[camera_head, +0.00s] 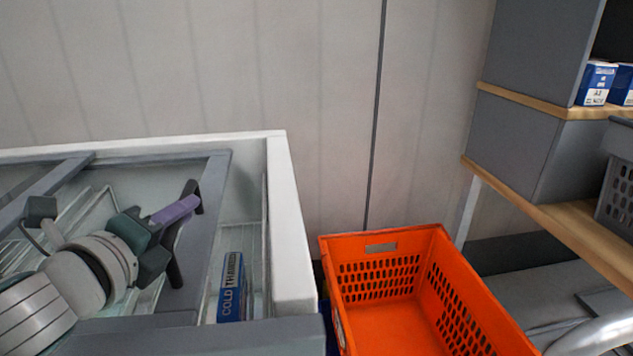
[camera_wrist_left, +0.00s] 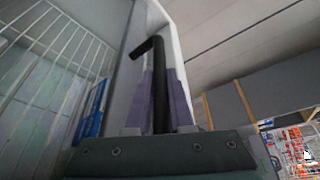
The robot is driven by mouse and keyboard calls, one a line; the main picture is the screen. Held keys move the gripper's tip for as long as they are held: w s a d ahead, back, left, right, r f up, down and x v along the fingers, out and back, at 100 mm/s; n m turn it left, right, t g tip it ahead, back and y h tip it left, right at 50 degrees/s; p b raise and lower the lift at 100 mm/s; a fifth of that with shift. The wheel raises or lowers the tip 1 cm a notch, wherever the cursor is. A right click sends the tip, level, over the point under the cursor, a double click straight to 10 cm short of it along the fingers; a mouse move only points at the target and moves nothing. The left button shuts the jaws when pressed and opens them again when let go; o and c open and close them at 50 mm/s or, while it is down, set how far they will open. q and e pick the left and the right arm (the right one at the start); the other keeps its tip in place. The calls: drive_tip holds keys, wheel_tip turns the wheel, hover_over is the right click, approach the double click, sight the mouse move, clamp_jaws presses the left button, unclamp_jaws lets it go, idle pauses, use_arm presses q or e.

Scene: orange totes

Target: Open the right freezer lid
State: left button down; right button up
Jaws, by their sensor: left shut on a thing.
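The white-rimmed freezer (camera_head: 292,240) fills the left of the head view. Its right lid, a glass pane in a grey frame (camera_head: 212,195), has a black bar handle (camera_head: 173,268) near its right side. A gap shows between the lid frame and the freezer's right wall. My left gripper (camera_head: 178,210), with purple fingers, is shut on the handle. In the left wrist view the black handle (camera_wrist_left: 157,90) runs between the two purple fingers. My right gripper is in neither view.
A blue box marked COLD (camera_head: 231,287) lies inside the freezer in the gap, near wire baskets. An empty-looking orange tote (camera_head: 385,240) stands right of the freezer. Wooden shelves (camera_head: 560,210) with a grey basket (camera_head: 618,185) and blue boxes (camera_head: 596,84) stand at right.

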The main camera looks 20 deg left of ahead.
use_arm(q)
drive_tip(key=b, duration=0.3)
hover_over(28, 263)
drive_tip(key=shift+w, duration=0.1)
drive_tip(key=c, duration=0.8)
unclamp_jaws()
drive_tip(key=p+v, duration=0.1)
drive_tip(key=v, duration=0.9)
